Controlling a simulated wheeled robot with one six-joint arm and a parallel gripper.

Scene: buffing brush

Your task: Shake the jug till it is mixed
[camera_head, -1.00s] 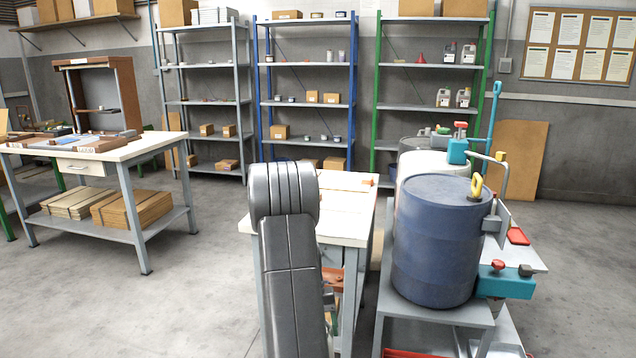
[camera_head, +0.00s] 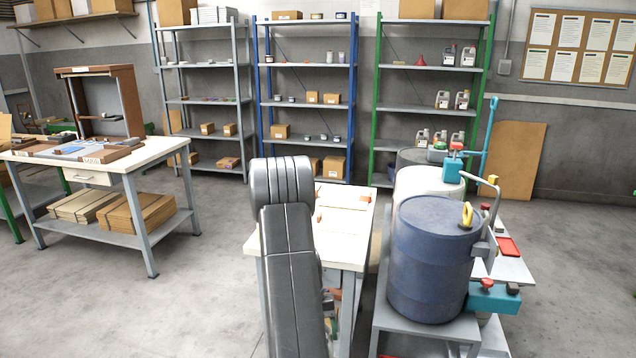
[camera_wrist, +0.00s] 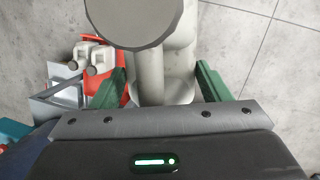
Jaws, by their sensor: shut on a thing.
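In the wrist view, my gripper (camera_wrist: 162,82) has its two green fingers on either side of a pale grey jug (camera_wrist: 178,92) and is shut on it. The jug's large round dark-grey cap (camera_wrist: 135,20) faces the camera at the top. Its grip bar and pale body show below the cap. The jug's lower part and contents are hidden, so I cannot tell how mixed it is. In the head view, my gripper and the held jug are hidden behind my dark arm.
In the wrist view, two white jugs (camera_wrist: 98,61) stand in a red tray (camera_wrist: 113,92) at left. In the head view, a blue drum (camera_head: 430,265) stands right of my arm, beside a white-topped table (camera_head: 340,232). Shelving (camera_head: 420,106) lines the back. Floor (camera_head: 205,300) at left is clear.

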